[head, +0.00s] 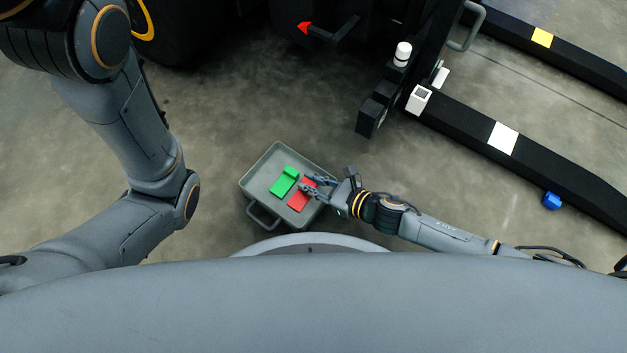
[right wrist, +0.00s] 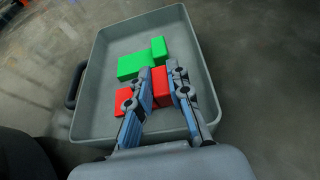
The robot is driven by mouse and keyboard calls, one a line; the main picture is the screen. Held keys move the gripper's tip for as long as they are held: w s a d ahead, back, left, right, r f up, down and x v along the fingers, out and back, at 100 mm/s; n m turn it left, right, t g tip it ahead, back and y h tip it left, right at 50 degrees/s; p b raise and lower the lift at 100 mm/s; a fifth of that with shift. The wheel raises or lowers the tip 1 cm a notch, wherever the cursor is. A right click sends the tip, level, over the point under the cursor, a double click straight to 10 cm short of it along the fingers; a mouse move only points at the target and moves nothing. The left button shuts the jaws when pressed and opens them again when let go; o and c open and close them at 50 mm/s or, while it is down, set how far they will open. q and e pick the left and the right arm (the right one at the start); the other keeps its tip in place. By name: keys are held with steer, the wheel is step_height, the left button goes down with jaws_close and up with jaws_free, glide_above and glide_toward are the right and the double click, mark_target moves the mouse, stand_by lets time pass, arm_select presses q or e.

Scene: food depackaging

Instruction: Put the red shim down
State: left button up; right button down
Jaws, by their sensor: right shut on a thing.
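The red shim (head: 298,201) is at the right part of a grey tray (head: 259,168), beside the green shim (head: 284,182). My right gripper (head: 308,183) reaches into the tray from the right. In the right wrist view, my right gripper (right wrist: 160,88) is shut on the raised red block of the red shim (right wrist: 161,80); the lower red part shows left of the fingers. Part of the red shim is hidden behind the fingers, and I cannot tell whether it touches the tray floor. The green shim (right wrist: 131,66) lies apart from it. My left gripper is not in view.
The tray has raised walls and a handle (head: 262,217) at its near left. A dark machine with long black legs (head: 560,170) stands at the right. A blue block (head: 551,201) is by the near leg. Bare concrete floor surrounds the tray.

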steer(key=shift+f, duration=0.15)
steer(key=c, duration=1.3)
jaws_free()
steer(key=shift+o, duration=0.2)
steer(key=shift+s+d+r+p, duration=0.15)
steer(key=shift+d+r+p, duration=0.1)
steer(key=shift+r+p, duration=0.1)
steer(key=p+v, duration=0.4)
steer(key=v, duration=0.7)
steer(key=shift+p, duration=0.4)
